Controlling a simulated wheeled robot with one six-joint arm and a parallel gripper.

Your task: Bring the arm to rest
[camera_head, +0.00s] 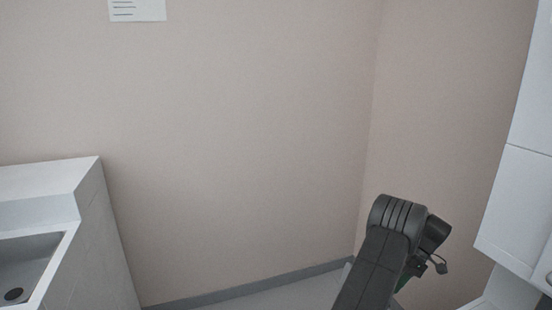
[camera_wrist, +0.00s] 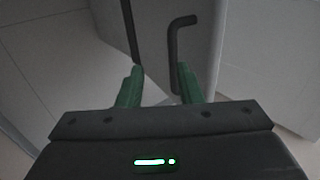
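My gripper (camera_wrist: 160,82) shows in the wrist view with two green fingers set apart and nothing between them. Beyond the fingers is a light cabinet or door front with a dark bar handle (camera_wrist: 177,50); the fingers look apart from it, though the distance is hard to judge. In the head view my dark arm rises at the lower right, bent at a thick joint.
A white counter (camera_head: 88,215) with a sink (camera_head: 28,262) stands at the left. White cabinets (camera_head: 520,205) are at the right, close to my arm. A bare beige wall (camera_head: 240,140) with a paper notice (camera_head: 137,10) is ahead. Some floor (camera_head: 290,297) shows between.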

